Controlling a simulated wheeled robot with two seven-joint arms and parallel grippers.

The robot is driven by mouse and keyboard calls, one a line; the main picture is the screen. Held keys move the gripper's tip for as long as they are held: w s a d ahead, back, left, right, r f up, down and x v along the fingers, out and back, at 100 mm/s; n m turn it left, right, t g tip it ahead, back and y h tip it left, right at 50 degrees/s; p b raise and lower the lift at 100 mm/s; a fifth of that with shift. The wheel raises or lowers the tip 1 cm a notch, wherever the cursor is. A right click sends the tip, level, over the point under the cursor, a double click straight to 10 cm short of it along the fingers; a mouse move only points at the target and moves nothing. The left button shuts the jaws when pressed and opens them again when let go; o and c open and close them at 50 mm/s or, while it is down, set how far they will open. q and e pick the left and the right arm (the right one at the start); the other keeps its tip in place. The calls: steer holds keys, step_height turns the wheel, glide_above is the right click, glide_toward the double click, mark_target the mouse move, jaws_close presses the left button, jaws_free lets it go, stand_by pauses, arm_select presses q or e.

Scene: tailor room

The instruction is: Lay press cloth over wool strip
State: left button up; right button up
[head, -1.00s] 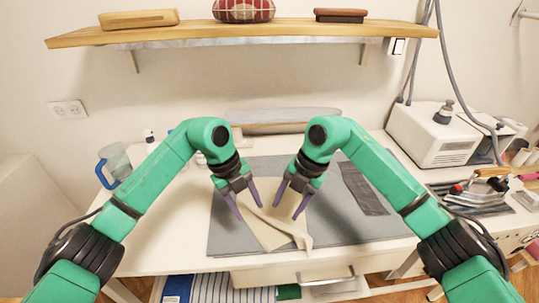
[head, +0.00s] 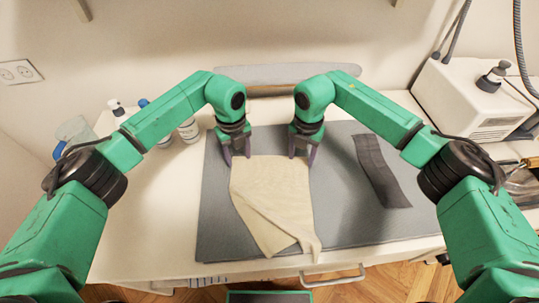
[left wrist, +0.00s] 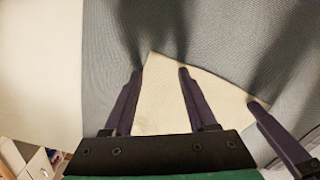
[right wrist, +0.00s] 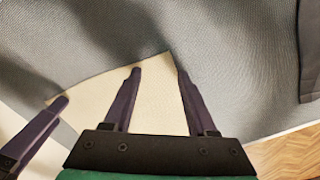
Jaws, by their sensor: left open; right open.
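The cream press cloth (head: 272,195) lies on the grey mat, with a fold across its near part and a corner over the mat's front edge. The dark grey wool strip (head: 380,172) lies flat on the mat to the right, apart from the cloth. My left gripper (head: 237,158) is open at the cloth's far left corner; the left wrist view shows that corner of the cloth (left wrist: 160,95) between its fingers. My right gripper (head: 302,154) is open at the far right corner; the right wrist view shows the cloth (right wrist: 155,85) between its fingers.
The grey mat (head: 222,225) covers the middle of the white table (head: 150,225). A padded board (head: 275,75) stands behind my grippers. Bottles (head: 188,130) and a blue-handled jug (head: 72,135) stand at left. A white steam unit (head: 470,95) stands at back right.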

arm_select(q)
steer(key=shift+w+f, duration=0.15)
steer(key=shift+f, duration=0.1)
arm_select(e)
steer(key=shift+w+f, duration=0.15)
steer(key=shift+f, duration=0.1)
arm_select(q)
steer(key=shift+r, duration=0.1)
arm_select(e)
steer(key=shift+r, duration=0.1)
arm_select(q)
steer(key=shift+s, duration=0.25)
arm_select(e)
steer(key=shift+s, duration=0.25)
arm_select(q)
steer(key=shift+f, duration=0.2)
steer(key=c, duration=0.9)
arm_select(e)
steer(key=shift+f, duration=0.2)
steer(key=c, duration=0.9)
arm_select(q)
jaws_close()
arm_select(e)
jaws_close()
arm_select(q)
steer(key=shift+a, duration=0.1)
arm_select(e)
steer(key=shift+d, duration=0.1)
